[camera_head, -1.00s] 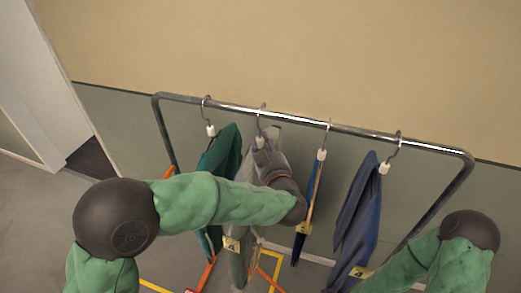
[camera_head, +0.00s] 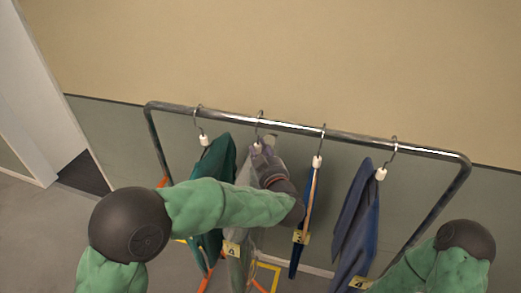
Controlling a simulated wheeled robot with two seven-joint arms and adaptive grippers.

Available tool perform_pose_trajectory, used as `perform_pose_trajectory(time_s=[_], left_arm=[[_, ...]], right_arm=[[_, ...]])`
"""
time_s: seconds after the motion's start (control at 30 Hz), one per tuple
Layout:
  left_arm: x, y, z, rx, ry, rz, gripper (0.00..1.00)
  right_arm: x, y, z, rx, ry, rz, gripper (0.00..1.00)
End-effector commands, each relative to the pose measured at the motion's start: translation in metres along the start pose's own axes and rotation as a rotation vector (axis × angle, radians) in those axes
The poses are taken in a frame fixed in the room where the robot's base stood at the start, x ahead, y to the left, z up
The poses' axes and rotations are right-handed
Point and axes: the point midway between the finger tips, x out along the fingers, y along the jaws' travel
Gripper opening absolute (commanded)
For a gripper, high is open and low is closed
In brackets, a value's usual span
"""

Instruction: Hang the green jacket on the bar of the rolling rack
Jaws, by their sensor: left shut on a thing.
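A pale grey-green jacket (camera_head: 241,236) hangs below the bar (camera_head: 300,132) of the rolling rack, second from the left. Its hanger hook meets the bar in this view; whether it bears weight there I cannot tell. My left gripper (camera_head: 262,150) is shut on this hanger near its white neck, just below the bar. My left arm hides part of the jacket. A dark teal-green garment (camera_head: 219,161) hangs at the left from its own hook. My right arm shows at the lower right, but its gripper is out of view.
A narrow blue garment (camera_head: 306,205) with a yellow tag and a wider dark blue garment (camera_head: 357,220) hang to the right on the bar. Bare bar lies between the hooks. A wall stands behind the rack. Yellow and orange lines show near the floor.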

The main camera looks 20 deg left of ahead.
Motion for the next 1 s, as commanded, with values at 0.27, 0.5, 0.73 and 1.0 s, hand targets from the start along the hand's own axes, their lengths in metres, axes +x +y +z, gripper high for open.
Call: perform_pose_trajectory(time_s=[0.27, 0.5, 0.73, 1.0], left_arm=[[0.001, 0.000, -0.002, -0.003, 0.006, -0.001, 0.00], [0.000, 0.000, -0.001, -0.003, 0.004, -0.001, 0.59], [0.000, 0.000, 0.003, 0.002, -0.004, 0.000, 0.59], [-0.021, 0.001, 0.002, 0.000, -0.001, 0.004, 0.59]], right_arm=[[0.001, 0.000, 0.000, 0.000, 0.000, 0.000, 0.40], [0.001, 0.000, 0.000, 0.000, 0.000, 0.000, 0.40], [0.001, 0.000, 0.000, 0.000, 0.000, 0.000, 0.40], [0.001, 0.000, 0.000, 0.000, 0.000, 0.000, 0.40]])
